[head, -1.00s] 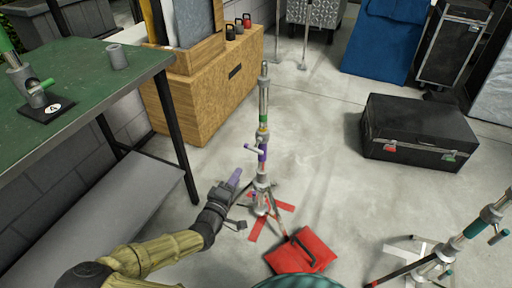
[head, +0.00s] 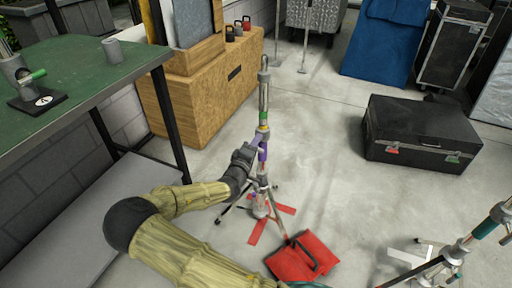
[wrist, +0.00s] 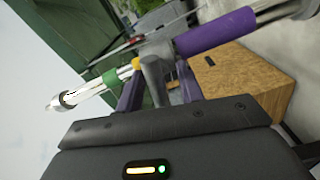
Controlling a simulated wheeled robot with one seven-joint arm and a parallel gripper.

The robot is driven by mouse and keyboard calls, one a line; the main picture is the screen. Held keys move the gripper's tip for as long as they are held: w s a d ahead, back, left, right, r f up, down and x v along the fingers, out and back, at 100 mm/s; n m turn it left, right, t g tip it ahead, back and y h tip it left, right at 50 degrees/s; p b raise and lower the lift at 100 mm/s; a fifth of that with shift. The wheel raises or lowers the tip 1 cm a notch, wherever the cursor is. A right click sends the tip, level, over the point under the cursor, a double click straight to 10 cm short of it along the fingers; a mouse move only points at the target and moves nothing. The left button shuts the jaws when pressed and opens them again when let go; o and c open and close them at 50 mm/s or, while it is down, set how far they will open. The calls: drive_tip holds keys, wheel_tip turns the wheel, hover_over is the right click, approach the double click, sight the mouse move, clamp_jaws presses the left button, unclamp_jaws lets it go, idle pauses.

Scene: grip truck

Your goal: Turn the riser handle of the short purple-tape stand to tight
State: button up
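The short stand with purple tape (head: 262,152) stands upright at the middle of the head view, over a red tape cross. In the wrist view its purple band (wrist: 215,32) is at the upper right, with a green band and bare metal tube to the left. My gripper (head: 256,145) is beside the stand at the height of the purple band. In the wrist view my gripper (wrist: 158,88) has its two purple fingers apart, with a grey part of the stand (wrist: 153,78), seemingly the riser handle or its collar, between them. Contact with it cannot be told. The handle is mostly hidden in the head view.
A red sandbag (head: 303,257) lies at the stand's foot. A green table (head: 90,75) is at the left and a wooden cabinet (head: 190,105) behind. A black case (head: 420,130) stands at the right, another stand (head: 455,250) at lower right. Floor between is clear.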

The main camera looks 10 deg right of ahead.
drive_tip(key=shift+w+d, duration=0.15)
drive_tip(key=shift+w, duration=0.05)
clamp_jaws()
